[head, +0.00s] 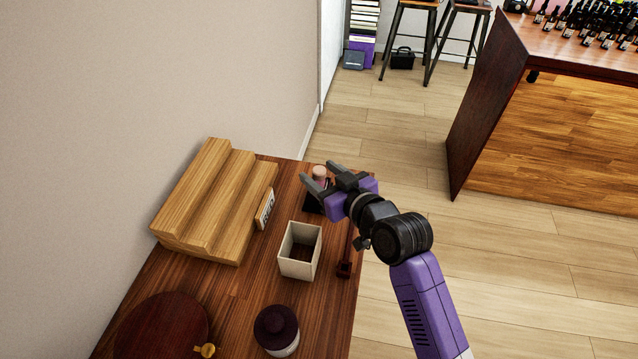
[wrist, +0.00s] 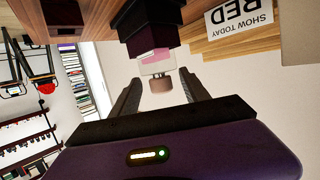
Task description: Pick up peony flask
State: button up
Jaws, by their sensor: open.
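The peony flask (head: 319,173) has a tan cap and clear and pink glass below it. It stands in a dark square block near the far end of the wooden table. In the wrist view the flask (wrist: 158,65) appears upside down, with its cap reaching between my fingers. My gripper (head: 316,171) is open, one finger on each side of the cap in the wrist view (wrist: 163,92). I see a gap on both sides and no clear contact. In the head view my fingers hide part of the flask.
A stepped wooden rack (head: 205,200) stands left of the flask, with a printed card (head: 265,209) at its side. An open beige box (head: 299,264), a small dark red stand (head: 344,269), a dark lidded jar (head: 277,327) and a round dark board (head: 160,328) are nearer.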

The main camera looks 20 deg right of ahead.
jog(key=shift+x, duration=1.9)
jog(key=shift+c, duration=0.4)
grip_shut()
